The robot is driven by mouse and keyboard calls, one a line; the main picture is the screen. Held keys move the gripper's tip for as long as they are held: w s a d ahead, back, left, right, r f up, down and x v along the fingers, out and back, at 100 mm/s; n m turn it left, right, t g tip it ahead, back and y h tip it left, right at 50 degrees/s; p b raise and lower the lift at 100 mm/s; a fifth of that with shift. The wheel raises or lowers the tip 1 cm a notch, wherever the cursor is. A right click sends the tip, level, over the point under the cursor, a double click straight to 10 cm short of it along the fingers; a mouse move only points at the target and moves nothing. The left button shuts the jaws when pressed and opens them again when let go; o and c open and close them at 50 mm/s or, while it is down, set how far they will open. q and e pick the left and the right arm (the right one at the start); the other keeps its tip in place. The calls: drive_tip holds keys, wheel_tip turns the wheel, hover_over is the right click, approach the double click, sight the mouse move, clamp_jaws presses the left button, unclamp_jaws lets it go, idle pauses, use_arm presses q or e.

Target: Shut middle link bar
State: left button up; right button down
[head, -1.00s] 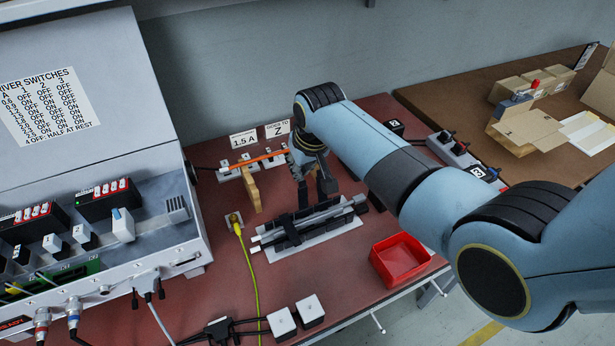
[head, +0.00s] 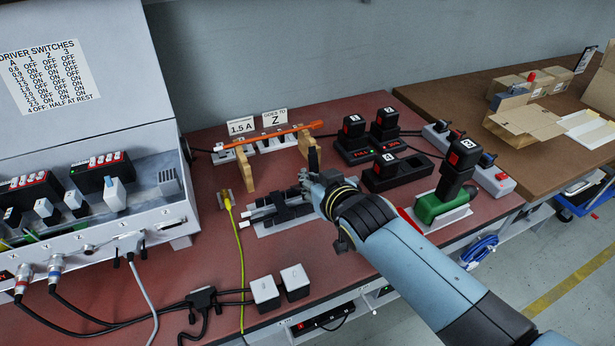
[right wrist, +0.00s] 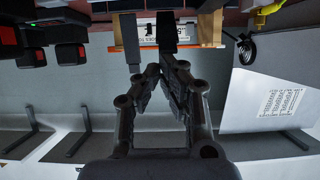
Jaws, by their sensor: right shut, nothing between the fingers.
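A pale link strip (head: 264,144) with small dark and light pieces lies at the back of the red bench, below the "1.5 A" and "Z" cards. My left gripper is out of view.
An orange screwdriver (head: 270,137) lies across two wooden posts (head: 244,168) before the strip. A slide unit (head: 268,214) lies under my right wrist. Black modules (head: 385,125) and a green-based tool (head: 443,205) stand right. A yellow cable (head: 239,250) crosses the bench.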

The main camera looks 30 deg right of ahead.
drive_tip(key=shift+s+f+b, duration=0.75)
drive_tip(key=shift+s+f, duration=0.15)
drive_tip(key=shift+f, duration=0.3)
drive_tip(key=shift+s+f, duration=0.2)
drive_tip(key=shift+f, duration=0.15)
drive_tip(key=shift+s+f+b, duration=0.3)
drive_tip(key=shift+f+b, duration=0.35)
drive_tip(key=shift+b, duration=0.05)
drive_tip(key=shift+s+f+b, duration=0.25)
drive_tip(key=shift+f+b, duration=0.4)
drive_tip(key=shift+b, duration=0.05)
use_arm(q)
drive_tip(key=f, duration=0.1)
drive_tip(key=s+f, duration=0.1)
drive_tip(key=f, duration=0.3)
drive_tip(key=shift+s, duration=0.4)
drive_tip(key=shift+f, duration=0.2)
use_arm(e)
drive_tip(key=shift+w+f, duration=0.1)
drive_tip(key=shift+f, duration=0.1)
